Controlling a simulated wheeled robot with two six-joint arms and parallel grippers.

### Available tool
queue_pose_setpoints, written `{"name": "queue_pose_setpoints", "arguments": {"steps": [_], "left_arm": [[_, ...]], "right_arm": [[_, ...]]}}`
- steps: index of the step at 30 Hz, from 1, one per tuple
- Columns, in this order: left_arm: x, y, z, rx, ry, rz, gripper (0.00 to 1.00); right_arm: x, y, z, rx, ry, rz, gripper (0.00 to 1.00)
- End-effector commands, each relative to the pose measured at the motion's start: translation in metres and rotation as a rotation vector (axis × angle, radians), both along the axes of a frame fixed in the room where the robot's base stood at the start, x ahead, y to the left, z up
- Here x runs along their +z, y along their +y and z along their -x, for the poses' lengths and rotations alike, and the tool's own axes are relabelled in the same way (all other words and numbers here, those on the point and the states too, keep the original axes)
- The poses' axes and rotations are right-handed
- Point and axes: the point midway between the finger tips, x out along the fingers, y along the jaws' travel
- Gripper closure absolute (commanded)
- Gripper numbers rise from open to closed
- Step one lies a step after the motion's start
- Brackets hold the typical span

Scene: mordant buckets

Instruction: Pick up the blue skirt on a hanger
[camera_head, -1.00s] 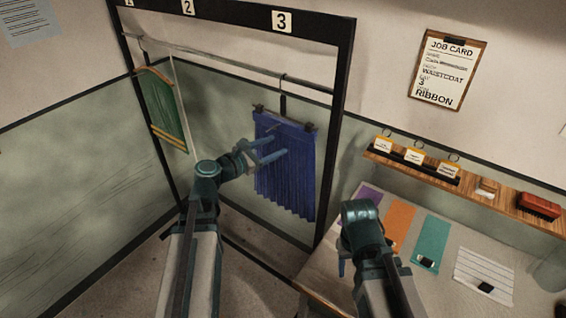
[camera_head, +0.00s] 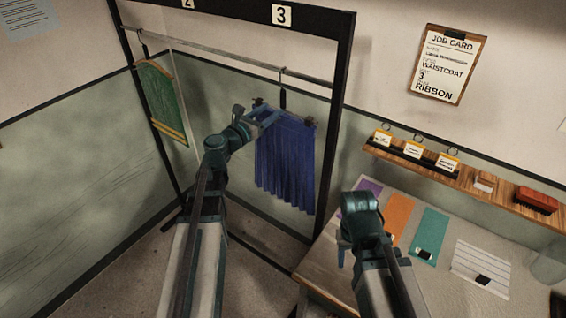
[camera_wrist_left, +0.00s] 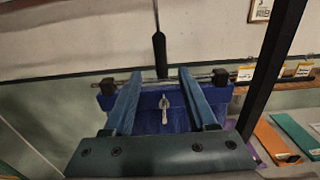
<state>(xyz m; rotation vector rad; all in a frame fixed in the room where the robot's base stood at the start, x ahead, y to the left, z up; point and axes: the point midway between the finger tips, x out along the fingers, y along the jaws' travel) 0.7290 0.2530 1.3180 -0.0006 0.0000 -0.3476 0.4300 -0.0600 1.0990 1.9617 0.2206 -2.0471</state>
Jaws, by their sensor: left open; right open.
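The blue pleated skirt (camera_head: 285,165) hangs by clips from a hanger on the rail, under the number 3 sign. The hanger's dark stem (camera_wrist_left: 160,55) and crossbar with clips show in the left wrist view, with the skirt's blue waistband (camera_wrist_left: 150,97) below. My left gripper (camera_head: 272,114) is open at the top of the skirt. In the left wrist view its two fingers (camera_wrist_left: 158,75) reach up to the crossbar, one on each side of the stem; I cannot tell whether they touch it. My right gripper (camera_head: 343,256) is over the table's left edge, its fingers mostly hidden.
A green garment (camera_head: 160,97) hangs at the left of the rail (camera_head: 220,57). The black frame post (camera_head: 331,150) stands just right of the skirt. The table (camera_head: 325,262) holds coloured swatches, and a wooden shelf (camera_head: 485,186) with tags is above it.

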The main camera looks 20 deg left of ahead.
Motion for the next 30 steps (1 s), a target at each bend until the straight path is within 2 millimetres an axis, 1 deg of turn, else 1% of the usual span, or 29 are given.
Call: {"name": "queue_pose_setpoints", "arguments": {"steps": [8,11,16,19,26,29,30], "left_arm": [[0.0,-0.003,-0.006,-0.001,0.0,0.0,0.43],[-0.001,-0.006,-0.015,-0.003,0.0,-0.001,0.43],[-0.001,-0.015,-0.04,-0.003,0.0,-0.001,0.43],[-0.001,-0.019,-0.05,-0.001,0.0,-0.001,0.43],[-0.001,-0.02,-0.05,0.0,0.0,-0.001,0.43],[-0.001,-0.02,-0.05,-0.001,0.0,-0.001,0.59],[-0.001,-0.02,-0.05,-0.001,0.0,-0.001,0.66]], "right_arm": [[0.0,0.0,0.0,0.0,0.0,0.0,0.5],[-0.001,0.0,0.0,0.0,0.0,0.0,0.5],[-0.001,0.0,0.0,0.0,0.0,0.0,0.5],[-0.001,0.0,0.0,0.0,0.0,0.0,0.5],[-0.001,0.0,0.0,0.0,0.0,0.0,0.5],[-0.001,0.0,0.0,0.0,0.0,0.0,0.5],[-0.001,0.0,0.0,0.0,0.0,0.0,0.5]]}}
